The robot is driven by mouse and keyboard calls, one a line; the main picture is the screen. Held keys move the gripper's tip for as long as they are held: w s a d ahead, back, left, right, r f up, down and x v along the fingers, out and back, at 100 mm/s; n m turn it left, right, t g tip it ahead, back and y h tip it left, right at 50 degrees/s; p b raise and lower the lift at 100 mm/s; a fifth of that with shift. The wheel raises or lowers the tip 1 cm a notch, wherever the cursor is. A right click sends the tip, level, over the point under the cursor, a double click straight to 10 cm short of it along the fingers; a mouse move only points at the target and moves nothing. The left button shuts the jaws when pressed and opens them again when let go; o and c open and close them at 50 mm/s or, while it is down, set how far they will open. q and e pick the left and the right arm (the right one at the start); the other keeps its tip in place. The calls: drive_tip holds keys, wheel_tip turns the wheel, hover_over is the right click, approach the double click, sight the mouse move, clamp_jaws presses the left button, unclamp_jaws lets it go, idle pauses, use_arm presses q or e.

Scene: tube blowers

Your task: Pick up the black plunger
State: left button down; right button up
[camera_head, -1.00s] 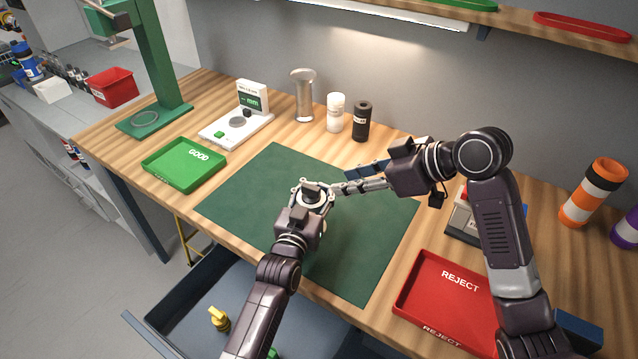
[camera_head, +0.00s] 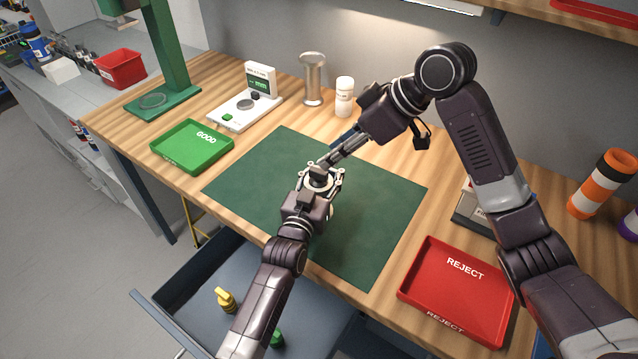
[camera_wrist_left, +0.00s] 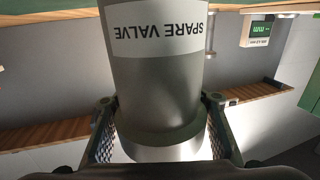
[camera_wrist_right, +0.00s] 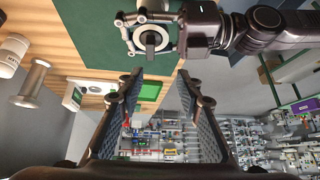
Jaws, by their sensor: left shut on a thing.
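My left gripper (camera_head: 321,180) is shut around a grey tube, held upright above the green mat. The tube (camera_wrist_left: 158,85) fills the left wrist view, and its label reads SPARE VALVE upside down. What looks like the black plunger (camera_head: 318,171) is a dark knob at the tube's top; in the right wrist view the dark bar (camera_wrist_right: 152,40) sits inside a pale ring. My right gripper (camera_head: 338,154) points down-left at this top end. In the right wrist view its fingers (camera_wrist_right: 156,80) are apart and empty, short of the ring.
A red REJECT tray (camera_head: 455,290) lies at right and a green GOOD tray (camera_head: 191,147) at left. A metal cylinder (camera_head: 313,80) and a white bottle (camera_head: 344,97) stand behind the mat (camera_head: 375,215). The open drawer (camera_head: 185,295) holds a yellow piece (camera_head: 226,299).

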sight(321, 171)
drive_tip(key=w+a+f+h, duration=0.1)
drive_tip(key=f, duration=0.1)
drive_tip(key=w+a+f+h, duration=0.1)
drive_tip(key=f, duration=0.2)
drive_tip(key=w+a+f+g, duration=0.1)
drive_tip(key=f, duration=0.2)
drive_tip(key=shift+w+f+h, duration=0.1)
drive_tip(key=shift+f+h, duration=0.1)
drive_tip(key=shift+h, duration=0.2)
drive_tip(key=shift+d, duration=0.1)
clamp_jaws()
idle(0.4)
